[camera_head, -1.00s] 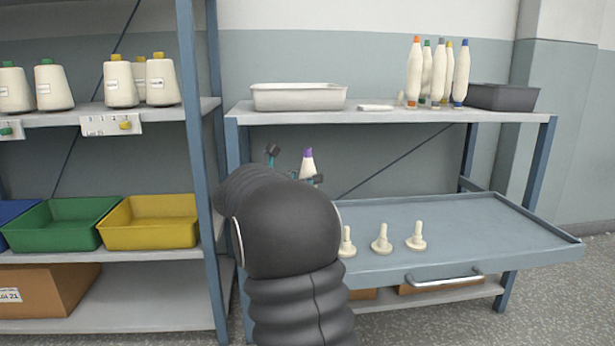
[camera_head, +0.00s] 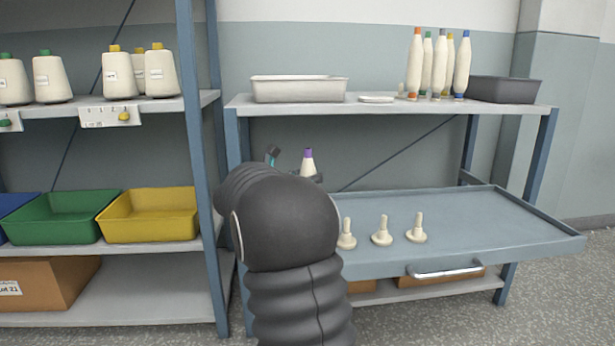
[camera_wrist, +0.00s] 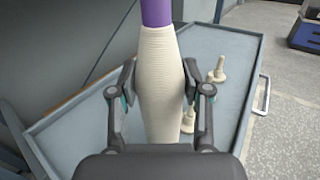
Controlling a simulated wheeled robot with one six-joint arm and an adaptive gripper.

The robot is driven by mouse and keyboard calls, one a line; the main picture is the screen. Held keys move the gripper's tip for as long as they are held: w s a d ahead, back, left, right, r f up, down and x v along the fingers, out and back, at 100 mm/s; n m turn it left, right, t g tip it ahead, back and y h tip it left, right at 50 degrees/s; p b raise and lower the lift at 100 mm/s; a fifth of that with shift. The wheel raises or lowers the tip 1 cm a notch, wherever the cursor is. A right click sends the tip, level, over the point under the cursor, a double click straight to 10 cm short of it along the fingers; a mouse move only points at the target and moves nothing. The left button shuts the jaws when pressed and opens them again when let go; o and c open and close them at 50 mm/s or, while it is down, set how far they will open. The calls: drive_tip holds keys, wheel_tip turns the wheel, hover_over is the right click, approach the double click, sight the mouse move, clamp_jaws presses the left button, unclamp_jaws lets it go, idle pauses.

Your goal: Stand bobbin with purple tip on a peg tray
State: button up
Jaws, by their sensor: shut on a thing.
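The bobbin with the purple tip (camera_wrist: 160,70) stands upright between the fingers of my gripper (camera_wrist: 158,95) in the wrist view. The fingers are shut on its cream body. In the head view the bobbin (camera_head: 308,163) shows just above my dark arm, which hides its lower part and most of the gripper. The blue-grey peg tray (camera_head: 470,222) is a pulled-out shelf with a front handle. Three cream pegs show on it: a left peg (camera_head: 346,236), a middle peg (camera_head: 381,232) and a right peg (camera_head: 416,229). No bobbin is on these three.
Above the tray, a shelf holds a pale bin (camera_head: 299,90), several bobbins with coloured tips (camera_head: 440,65) and a dark bin (camera_head: 505,90). A blue rack post (camera_head: 203,170) stands close left of my arm. The tray's right part is clear.

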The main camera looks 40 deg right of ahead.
drive_tip(key=shift+f+b, duration=0.45)
drive_tip(key=shift+f, duration=0.55)
drive_tip(key=o, duration=1.3)
drive_tip(key=a, duration=1.2)
drive_tip(key=shift+s, duration=0.35)
